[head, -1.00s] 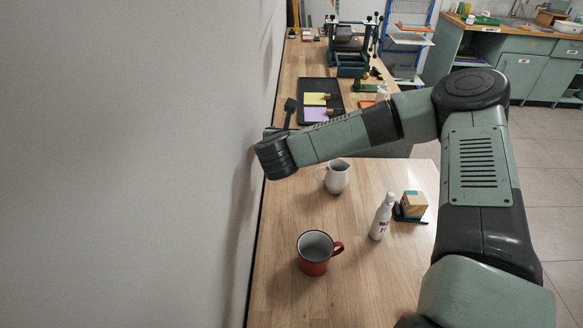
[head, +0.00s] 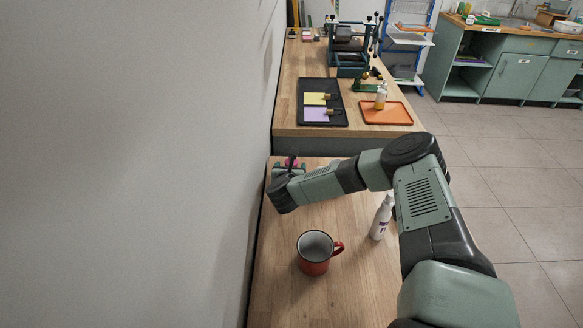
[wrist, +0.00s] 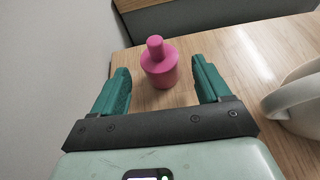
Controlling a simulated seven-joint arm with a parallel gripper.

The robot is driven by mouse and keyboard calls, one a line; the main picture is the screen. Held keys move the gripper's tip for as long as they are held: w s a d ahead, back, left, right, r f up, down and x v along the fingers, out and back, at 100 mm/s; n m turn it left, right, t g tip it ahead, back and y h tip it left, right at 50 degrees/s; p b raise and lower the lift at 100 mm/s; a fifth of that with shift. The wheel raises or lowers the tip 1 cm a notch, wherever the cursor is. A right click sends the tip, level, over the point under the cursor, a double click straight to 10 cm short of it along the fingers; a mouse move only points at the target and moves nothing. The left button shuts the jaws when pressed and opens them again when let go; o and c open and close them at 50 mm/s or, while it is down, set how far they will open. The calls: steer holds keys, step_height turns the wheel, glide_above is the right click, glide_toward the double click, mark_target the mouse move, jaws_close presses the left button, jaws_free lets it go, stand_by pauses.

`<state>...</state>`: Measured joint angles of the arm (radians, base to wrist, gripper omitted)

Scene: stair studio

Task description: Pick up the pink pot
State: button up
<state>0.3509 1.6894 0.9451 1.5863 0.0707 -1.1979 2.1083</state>
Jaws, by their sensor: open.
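The pink pot (wrist: 158,68) is a small round body with a narrower knob on top. It stands upright on the wooden table in the wrist view, near the table's far left edge. My gripper (wrist: 160,74) is open, with one green finger on each side of the pot in the picture. The pot appears slightly beyond the fingertips or level with them; I cannot tell which. In the head view, a bit of pink (head: 291,162) shows at my gripper, and my arm hides most of the rest.
A white pitcher (wrist: 298,100) stands close to the right of my gripper in the wrist view. In the head view, a red mug (head: 313,262) and a white bottle (head: 382,217) stand on the near table. The grey wall (head: 130,160) runs along the left.

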steer(key=shift+x, duration=1.9)
steer(key=shift+s+f, duration=0.1)
steer(key=shift+f, duration=0.05)
steer(key=shift+c, duration=0.2)
